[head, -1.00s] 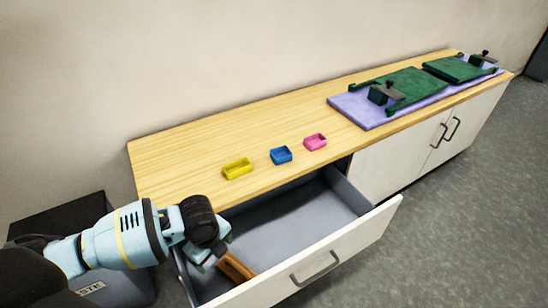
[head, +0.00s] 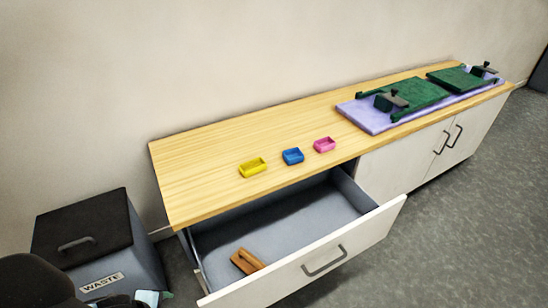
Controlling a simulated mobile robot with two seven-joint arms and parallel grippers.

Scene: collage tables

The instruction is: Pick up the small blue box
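The small blue box (head: 293,156) is an open-topped little tray. It sits on the wooden counter top (head: 210,165) in the head view, between a yellow box (head: 252,167) on its left and a pink box (head: 324,145) on its right, with gaps between them. Only a dark piece and a bit of light blue of my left arm show at the lower left. Neither gripper is in view, and nothing touches the blue box.
Below the boxes, a grey drawer (head: 300,223) stands open, with a brown wooden object (head: 247,261) inside. A lidded waste bin (head: 118,245) stands at the left. Green boards (head: 418,95) lie on a purple mat (head: 368,118) at the counter's far right.

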